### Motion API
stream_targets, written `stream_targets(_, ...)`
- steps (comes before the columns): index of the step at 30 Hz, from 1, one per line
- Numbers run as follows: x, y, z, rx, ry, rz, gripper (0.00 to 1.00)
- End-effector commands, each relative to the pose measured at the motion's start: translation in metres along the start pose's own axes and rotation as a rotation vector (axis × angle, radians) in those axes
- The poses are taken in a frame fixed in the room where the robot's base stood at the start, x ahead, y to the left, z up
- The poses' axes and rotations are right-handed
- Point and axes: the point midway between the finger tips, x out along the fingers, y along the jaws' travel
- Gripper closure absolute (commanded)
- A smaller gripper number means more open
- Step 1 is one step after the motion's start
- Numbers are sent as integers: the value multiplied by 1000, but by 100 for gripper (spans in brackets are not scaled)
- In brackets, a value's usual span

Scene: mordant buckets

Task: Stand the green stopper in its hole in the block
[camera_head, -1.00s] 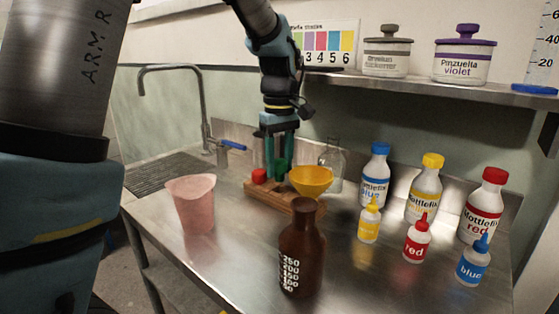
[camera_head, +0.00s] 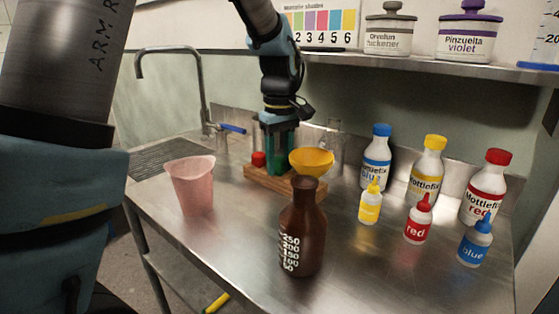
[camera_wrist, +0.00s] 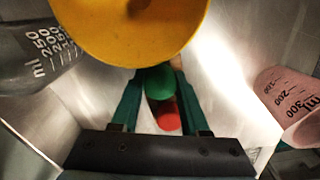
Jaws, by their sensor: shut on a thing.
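The green stopper (camera_wrist: 159,83) is between the fingers of my gripper (camera_head: 279,167) in the wrist view. The gripper is shut on it and points down over the wooden block (camera_head: 252,177) in the head view. The fingers hide the stopper's lower end, so I cannot tell whether it is in the hole. A red stopper (camera_head: 258,159) stands at the block's left end; the wrist view shows it (camera_wrist: 168,115) close to the green one. A yellow funnel (camera_head: 312,160) is at the block's right end, close beside the fingers.
A pink beaker (camera_head: 192,185) stands left of the block, and a brown bottle (camera_head: 302,235) in front. A clear glass vessel (camera_head: 333,138) is behind the funnel. Several dye bottles (camera_head: 427,170) stand to the right. The steel worktop at front left is bare.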

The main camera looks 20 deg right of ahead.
Motion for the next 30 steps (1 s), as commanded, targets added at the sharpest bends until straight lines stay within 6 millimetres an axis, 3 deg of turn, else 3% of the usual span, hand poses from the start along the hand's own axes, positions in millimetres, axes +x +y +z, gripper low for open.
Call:
stream_targets(5,2,0,0,0,-1,-2,100)
stream_targets(6,2,0,0,0,-1,-2,52)
stream_targets(14,2,-2,0,0,-3,-5,23)
stream_targets(24,1,-2,0,-1,-3,-6,20)
stream_targets(30,-26,0,0,-1,1,0,20)
